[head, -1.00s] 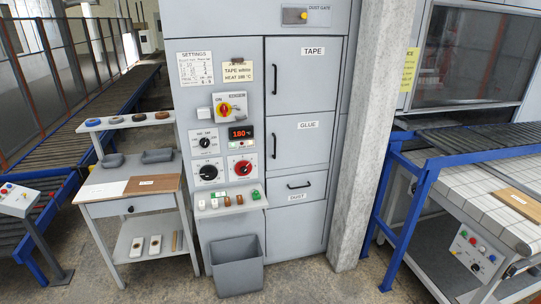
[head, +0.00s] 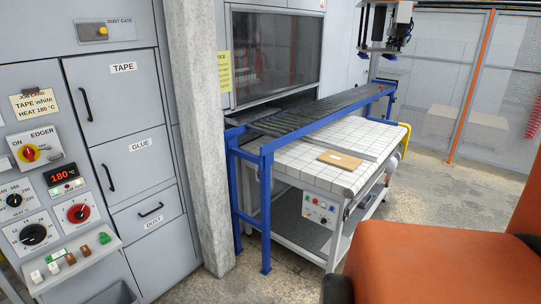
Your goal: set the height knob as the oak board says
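The grey edger cabinet stands at the left, with a control panel bearing two black knobs, one upper (head: 14,200) and one lower (head: 33,234), and a red knob (head: 79,213). The knob captions are too small to read surely, so I cannot tell which is the height knob. A red display (head: 61,174) reads 180. A light brown board (head: 340,160) with a small pale label lies on the white tiled table (head: 300,165). Its wood and the label's words cannot be made out. Neither gripper is in view.
A concrete pillar (head: 207,150) stands between the cabinet and the blue-framed roller conveyor (head: 310,112). A job card (head: 34,103) reads tape white, heat 180 °C. A large orange form (head: 430,245) fills the lower right; I cannot tell what it is.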

